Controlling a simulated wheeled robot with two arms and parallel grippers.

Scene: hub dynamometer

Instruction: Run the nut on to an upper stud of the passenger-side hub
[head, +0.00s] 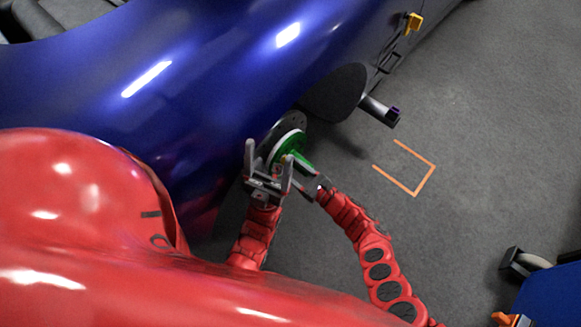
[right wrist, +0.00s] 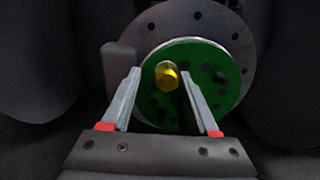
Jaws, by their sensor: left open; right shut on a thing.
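The passenger-side hub is a green disc (head: 289,146) on a grey perforated rotor under the blue car body; it also fills the middle of the right wrist view (right wrist: 208,58). The gold nut (right wrist: 168,75) is between my right gripper's fingertips (right wrist: 160,72), in front of the upper part of the green face. Whether it touches a stud is hidden. In the head view my right gripper (head: 298,168) reaches the disc from the lower right, shut on the nut. My left gripper (head: 267,160) is open and empty beside it, its fingers partly covering the hub.
The blue car body (head: 220,70) overhangs the hub. An orange marking (head: 425,180) lies on the open grey floor. A blue wheeled unit (head: 550,295) stands at the lower right.

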